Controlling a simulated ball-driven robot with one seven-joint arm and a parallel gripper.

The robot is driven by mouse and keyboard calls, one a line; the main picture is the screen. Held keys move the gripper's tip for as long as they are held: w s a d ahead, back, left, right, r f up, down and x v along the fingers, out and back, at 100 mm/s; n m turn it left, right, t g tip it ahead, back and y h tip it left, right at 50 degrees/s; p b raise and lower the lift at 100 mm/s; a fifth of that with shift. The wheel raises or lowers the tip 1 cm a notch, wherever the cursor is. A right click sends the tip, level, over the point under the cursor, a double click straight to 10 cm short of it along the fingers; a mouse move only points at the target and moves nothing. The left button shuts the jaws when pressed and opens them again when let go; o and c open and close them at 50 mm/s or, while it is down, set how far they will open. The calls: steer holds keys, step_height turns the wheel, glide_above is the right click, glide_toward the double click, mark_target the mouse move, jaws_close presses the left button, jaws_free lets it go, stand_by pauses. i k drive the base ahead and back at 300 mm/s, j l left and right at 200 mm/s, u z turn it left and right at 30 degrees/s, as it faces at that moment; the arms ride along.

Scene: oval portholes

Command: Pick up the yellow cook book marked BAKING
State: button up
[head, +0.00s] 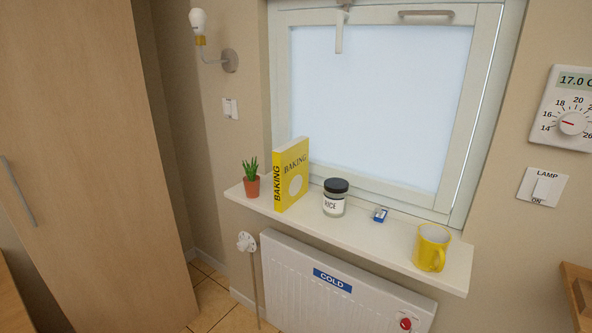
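The yellow cook book (290,177) marked BAKING stands upright on the white window sill (375,243), towards its left end. Its spine and front cover both face me, and both carry the word BAKING. A small potted plant is close to its left and a rice jar is to its right. My gripper is not in view.
The sill also holds the potted plant (252,183), the rice jar (335,198), a small blue-and-white item (380,214) and a yellow mug (431,248). A radiator (315,283) is below. The window (380,95) is behind. A tall wooden cabinet (95,150) stands left.

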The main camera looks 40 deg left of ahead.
mark_target(290, 160)
steer(key=i+j+u, duration=0.25)
steer(key=i, duration=0.3)
steer(key=i+u, duration=0.25)
steer(key=i, duration=0.3)
